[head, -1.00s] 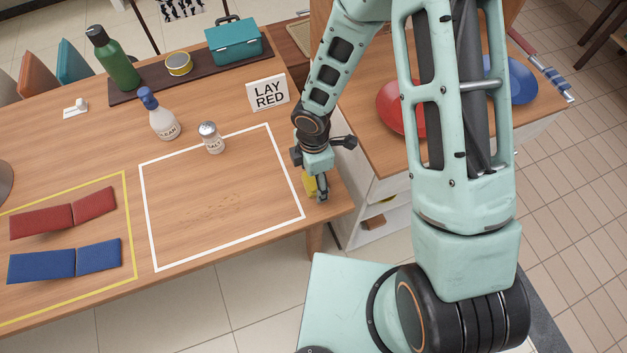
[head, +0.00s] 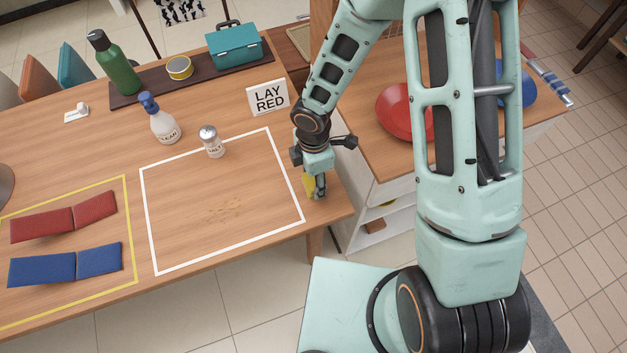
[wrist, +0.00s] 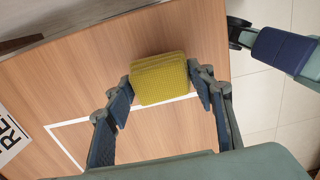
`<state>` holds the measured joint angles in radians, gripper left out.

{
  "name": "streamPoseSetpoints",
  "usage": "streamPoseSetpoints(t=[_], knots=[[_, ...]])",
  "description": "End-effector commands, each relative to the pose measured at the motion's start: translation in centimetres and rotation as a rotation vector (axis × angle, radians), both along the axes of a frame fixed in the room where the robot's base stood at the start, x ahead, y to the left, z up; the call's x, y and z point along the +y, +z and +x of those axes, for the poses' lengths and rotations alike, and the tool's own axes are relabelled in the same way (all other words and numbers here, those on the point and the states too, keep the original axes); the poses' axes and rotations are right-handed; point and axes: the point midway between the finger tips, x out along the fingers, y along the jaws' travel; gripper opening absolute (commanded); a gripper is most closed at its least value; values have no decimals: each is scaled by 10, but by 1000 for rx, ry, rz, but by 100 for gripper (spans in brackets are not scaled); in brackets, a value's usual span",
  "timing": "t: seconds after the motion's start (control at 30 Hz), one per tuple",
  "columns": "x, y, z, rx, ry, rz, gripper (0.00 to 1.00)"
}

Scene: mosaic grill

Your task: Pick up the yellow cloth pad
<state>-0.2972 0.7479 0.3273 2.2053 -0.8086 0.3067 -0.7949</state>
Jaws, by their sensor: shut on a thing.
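The yellow cloth pad (wrist: 160,78) is a small textured block between the fingers of my gripper (wrist: 160,92) in the wrist view. Both fingertips press on its left and right sides. In the head view my gripper (head: 314,190) points down near the table's right end, just right of the white outlined square. Only a sliver of the yellow pad (head: 309,184) shows there, the rest hidden by the fingers. I cannot tell whether the pad touches the table.
A white outline (head: 222,199) surrounds clear table with faint brown marks. A salt shaker (head: 211,142), a spray bottle (head: 160,120) and a LAY RED sign (head: 268,97) stand behind it. Red (head: 65,217) and blue (head: 65,264) folded pads lie left. A red bowl (head: 400,110) is on the right counter.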

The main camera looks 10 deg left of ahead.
Motion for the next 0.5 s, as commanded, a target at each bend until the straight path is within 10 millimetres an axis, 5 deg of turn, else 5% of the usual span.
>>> streamPoseSetpoints(t=[0.27, 0.5], knots=[[-3, 54, -31, -4, 0, 0, 30], [-6, 90, -86, -4, 6, 0, 30]])
